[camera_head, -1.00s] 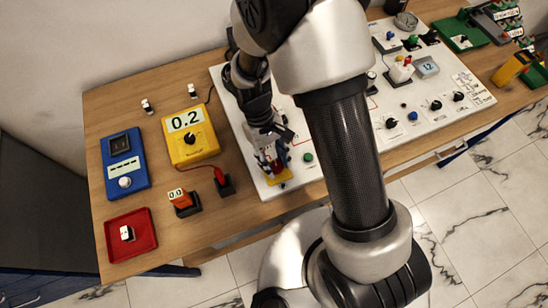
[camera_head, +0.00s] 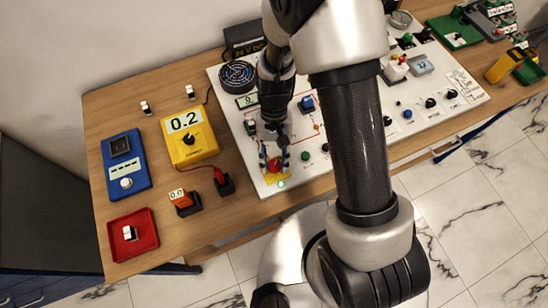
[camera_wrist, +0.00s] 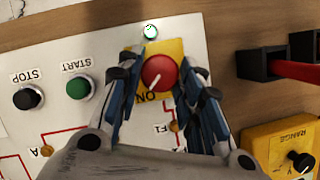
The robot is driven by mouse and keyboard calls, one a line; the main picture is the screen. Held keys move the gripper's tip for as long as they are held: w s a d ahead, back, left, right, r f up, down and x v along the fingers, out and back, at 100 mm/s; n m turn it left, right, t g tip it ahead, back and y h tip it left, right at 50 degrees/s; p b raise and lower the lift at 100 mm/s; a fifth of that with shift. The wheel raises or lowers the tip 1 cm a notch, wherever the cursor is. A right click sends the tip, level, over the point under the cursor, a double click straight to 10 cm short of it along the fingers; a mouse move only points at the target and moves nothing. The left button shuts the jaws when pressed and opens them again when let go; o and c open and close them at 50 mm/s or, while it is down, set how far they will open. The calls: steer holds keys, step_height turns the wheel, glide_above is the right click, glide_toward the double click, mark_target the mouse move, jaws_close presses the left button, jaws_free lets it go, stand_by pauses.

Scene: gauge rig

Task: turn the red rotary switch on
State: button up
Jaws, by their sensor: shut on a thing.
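The red rotary switch (camera_wrist: 159,73) is a round knob with a white mark, on a yellow plate (camera_wrist: 176,49) at the front left of the white panel. In the wrist view its mark points down-left, toward the "ON" lettering. My gripper (camera_wrist: 157,80) has a finger on each side of the knob and is shut on it. In the head view my gripper (camera_head: 275,164) points down at the panel, and the red knob (camera_head: 274,165) shows between the fingers. A small lamp (camera_wrist: 150,32) beside the plate glows pale green; it also shows in the head view (camera_head: 281,184).
Green START (camera_wrist: 78,88) and black STOP (camera_wrist: 27,97) buttons sit beside the switch. A black socket block with a red plug (camera_head: 221,181), a yellow meter (camera_head: 189,137) and a red tray (camera_head: 132,235) are to the left on the table.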

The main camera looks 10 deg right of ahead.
stand_by(0.4)
steer(key=o, duration=1.1)
steer(key=shift+c, duration=0.2)
steer(key=shift+r, duration=0.15)
steer(key=v, duration=1.1)
steer(key=shift+w+r, duration=0.25)
steer(key=shift+r, duration=0.1)
